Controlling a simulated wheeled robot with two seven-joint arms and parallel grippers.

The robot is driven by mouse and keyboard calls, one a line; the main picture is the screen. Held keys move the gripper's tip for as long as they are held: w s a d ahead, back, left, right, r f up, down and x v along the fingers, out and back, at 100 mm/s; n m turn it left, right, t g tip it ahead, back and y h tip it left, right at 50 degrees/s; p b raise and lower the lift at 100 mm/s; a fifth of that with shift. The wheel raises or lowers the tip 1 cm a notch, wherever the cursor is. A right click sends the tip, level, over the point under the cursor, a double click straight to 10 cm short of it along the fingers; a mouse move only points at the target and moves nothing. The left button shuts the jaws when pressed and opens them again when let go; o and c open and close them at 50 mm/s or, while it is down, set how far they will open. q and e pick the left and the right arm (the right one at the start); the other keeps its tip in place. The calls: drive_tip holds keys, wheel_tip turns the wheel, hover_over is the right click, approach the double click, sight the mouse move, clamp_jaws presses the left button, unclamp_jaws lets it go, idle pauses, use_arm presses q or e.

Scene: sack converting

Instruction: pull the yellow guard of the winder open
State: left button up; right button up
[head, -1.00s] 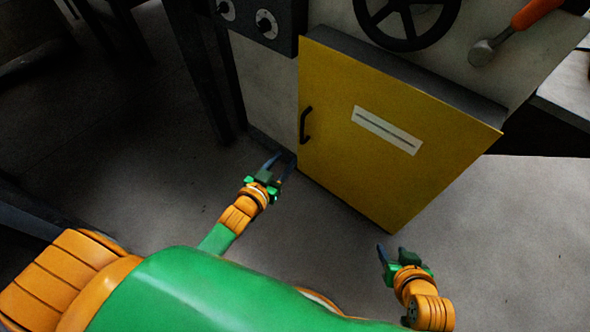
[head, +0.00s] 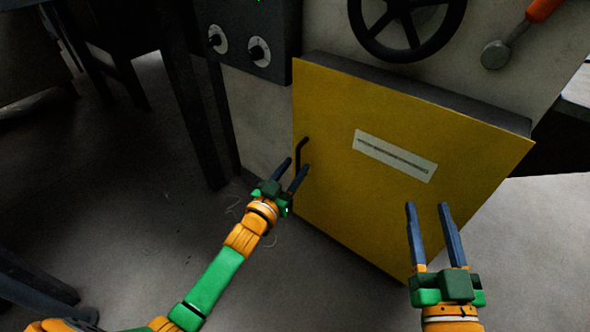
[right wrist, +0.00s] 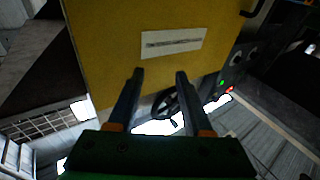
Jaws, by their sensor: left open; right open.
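The yellow guard (head: 360,210) is a flat panel on the front of the winder, with a pale label (head: 394,156) and a black bar handle (head: 302,153) near its left edge. It looks closed. My left gripper (head: 296,168) is open, with its fingertips at the lower end of the handle; whether they touch it I cannot tell. My right gripper (head: 428,206) is open and empty in front of the guard's lower right part. In the right wrist view its fingers (right wrist: 160,76) point at the guard (right wrist: 115,55), below the label (right wrist: 173,43).
Above the guard are a black handwheel (head: 408,25) and an orange-handled lever (head: 518,32). A dark box with knobs (head: 240,42) is at the upper left. Dark posts (head: 192,100) stand left of the winder. The floor (head: 130,205) at left is clear.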

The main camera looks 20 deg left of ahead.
use_arm(q)
drive_tip(key=shift+w, duration=0.5)
use_arm(e)
drive_tip(key=shift+s+a+r+t+y, duration=0.1)
drive_tip(key=shift+s+r+t+y, duration=0.1)
drive_tip(key=shift+r+t, duration=0.4)
drive_tip(key=shift+s+a+r+t+y, duration=0.1)
drive_tip(key=shift+s+r+t+y, duration=0.1)
drive_tip(key=shift+r, duration=0.7)
use_arm(q)
clamp_jaws()
drive_tip(key=shift+d, duration=0.1)
